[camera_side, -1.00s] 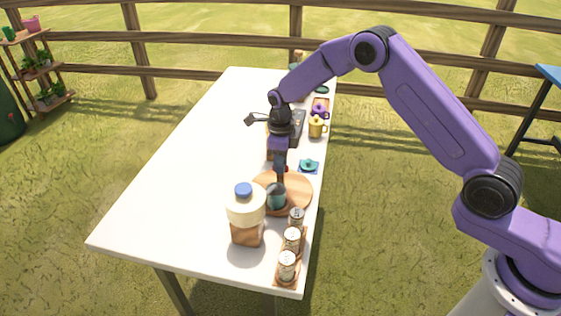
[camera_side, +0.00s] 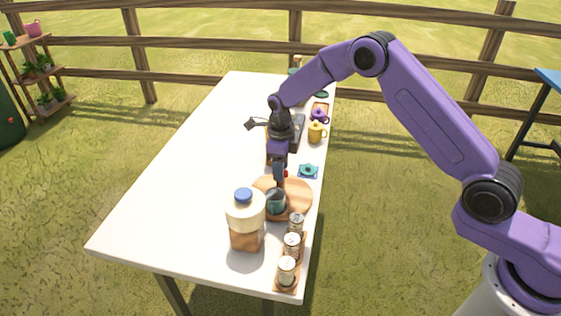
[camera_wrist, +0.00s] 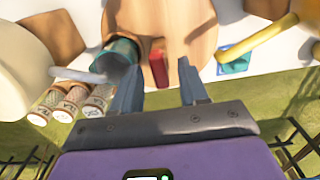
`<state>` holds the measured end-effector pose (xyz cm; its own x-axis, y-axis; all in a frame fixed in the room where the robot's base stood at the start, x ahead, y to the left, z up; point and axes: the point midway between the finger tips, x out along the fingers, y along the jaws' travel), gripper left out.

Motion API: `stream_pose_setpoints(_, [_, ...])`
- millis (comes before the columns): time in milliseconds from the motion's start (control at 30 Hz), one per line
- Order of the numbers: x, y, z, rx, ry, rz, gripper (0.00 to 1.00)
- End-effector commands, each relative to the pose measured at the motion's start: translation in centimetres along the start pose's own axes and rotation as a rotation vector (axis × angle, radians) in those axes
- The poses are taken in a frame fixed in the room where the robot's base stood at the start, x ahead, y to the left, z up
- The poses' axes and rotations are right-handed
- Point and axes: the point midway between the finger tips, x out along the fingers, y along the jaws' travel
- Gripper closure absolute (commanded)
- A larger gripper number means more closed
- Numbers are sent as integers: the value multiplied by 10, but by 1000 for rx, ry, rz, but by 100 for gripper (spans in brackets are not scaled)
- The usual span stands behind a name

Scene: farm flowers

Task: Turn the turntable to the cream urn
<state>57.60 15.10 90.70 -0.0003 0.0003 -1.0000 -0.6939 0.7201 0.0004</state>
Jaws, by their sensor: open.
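The turntable (camera_side: 300,196) is a round wooden disc on the white table. It also shows in the wrist view (camera_wrist: 187,22). A teal mug (camera_side: 276,203) stands on its near-left part, at left in the wrist view (camera_wrist: 121,50). A red upright peg (camera_wrist: 158,66) stands near its edge. The cream urn (camera_side: 244,213), blue-lidded on a wooden block, is beside the turntable at near left; its cream body fills the wrist view's left edge (camera_wrist: 18,75). My gripper (camera_wrist: 160,88) is open, fingers either side of the peg; I cannot tell whether they touch it.
Several cans (camera_side: 291,246) stand on a wooden strip along the table's near right edge. A teal-lidded item (camera_side: 308,170) and yellow pot (camera_side: 317,132) are farther back. A yellow spout (camera_wrist: 258,42) shows right in the wrist view. The table's left (camera_side: 180,180) is clear.

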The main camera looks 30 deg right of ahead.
Motion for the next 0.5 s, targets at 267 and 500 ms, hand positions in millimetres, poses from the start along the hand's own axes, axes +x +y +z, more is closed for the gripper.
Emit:
stream_pose_setpoints(267, [-30, 0, 1, -2, -4, -2, 56])
stream_pose_setpoints(500, [-80, 0, 1, -1, -5, -3, 56])
